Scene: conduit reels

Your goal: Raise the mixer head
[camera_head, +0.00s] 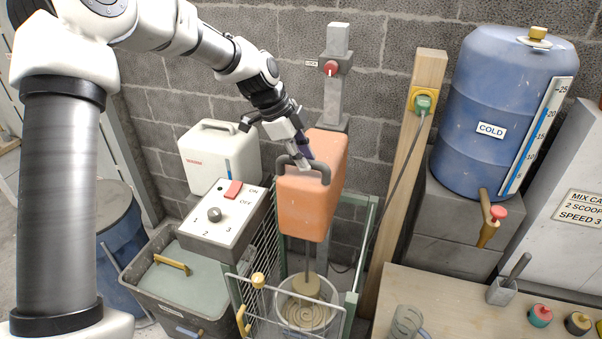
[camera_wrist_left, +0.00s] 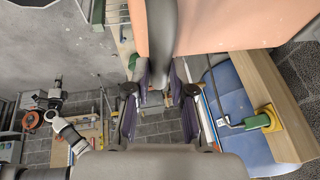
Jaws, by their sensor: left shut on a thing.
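The orange mixer head (camera_head: 312,205) hangs in front of a grey column (camera_head: 337,95) with a red lock knob (camera_head: 331,68). Its shaft (camera_head: 307,258) reaches down into a bucket (camera_head: 310,312) of swirled tan mix. My left gripper (camera_head: 295,160) is shut on the dark grey handle (camera_head: 322,170) at the front top of the head. In the left wrist view the handle (camera_wrist_left: 163,35) runs between the purple-grey fingers of the left gripper (camera_wrist_left: 160,88). My right gripper (camera_wrist_left: 56,88) shows small at the left of that view, and its jaws are too small to read.
A wooden post (camera_head: 405,170) with a green plug (camera_head: 423,103) and a blue cold-water barrel (camera_head: 490,95) stand right. A jug (camera_head: 406,322) is on the bench.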

